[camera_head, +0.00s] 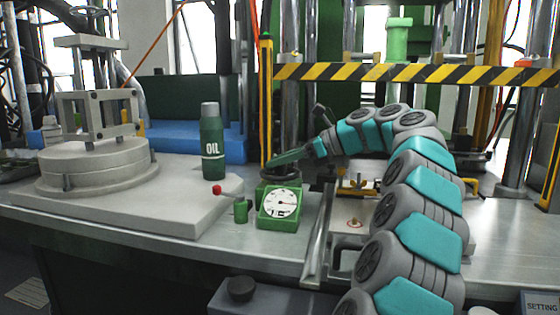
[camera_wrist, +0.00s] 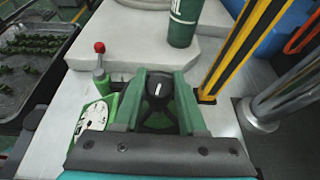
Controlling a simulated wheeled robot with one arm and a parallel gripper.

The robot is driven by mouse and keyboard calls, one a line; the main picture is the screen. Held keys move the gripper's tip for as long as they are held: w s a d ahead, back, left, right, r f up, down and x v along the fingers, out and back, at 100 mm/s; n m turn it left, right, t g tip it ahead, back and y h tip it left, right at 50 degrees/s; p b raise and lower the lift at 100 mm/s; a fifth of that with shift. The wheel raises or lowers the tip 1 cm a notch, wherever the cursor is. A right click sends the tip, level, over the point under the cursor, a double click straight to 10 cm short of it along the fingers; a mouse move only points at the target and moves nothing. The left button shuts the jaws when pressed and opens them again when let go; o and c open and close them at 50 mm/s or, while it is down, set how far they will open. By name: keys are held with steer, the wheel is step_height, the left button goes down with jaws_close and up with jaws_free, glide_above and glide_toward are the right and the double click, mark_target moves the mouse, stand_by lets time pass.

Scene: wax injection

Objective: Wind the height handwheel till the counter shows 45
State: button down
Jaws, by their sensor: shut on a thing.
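The height handwheel (camera_head: 268,174) is dark and sits on a green housing behind the counter. In the wrist view its black hub with a white mark (camera_wrist: 158,88) shows between my fingers. My gripper (camera_head: 276,162) reaches down to it from the right. It also shows in the wrist view (camera_wrist: 158,93), with its green fingers shut on the hub. The counter (camera_head: 281,203) is a white round dial in a green case with a needle and a small window. Its number is too small to read. In the wrist view the counter (camera_wrist: 92,118) is partly hidden by my gripper.
A red-knobbed lever (camera_head: 217,190) stands left of the counter. A green oil bottle (camera_head: 212,150) stands behind it on a pale plate. A yellow-black post (camera_head: 266,100) rises close behind the handwheel, and a striped bar (camera_head: 400,73) crosses to the right.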

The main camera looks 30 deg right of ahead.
stand_by(0.4)
steer(key=shift+c, duration=2.4)
jaws_free()
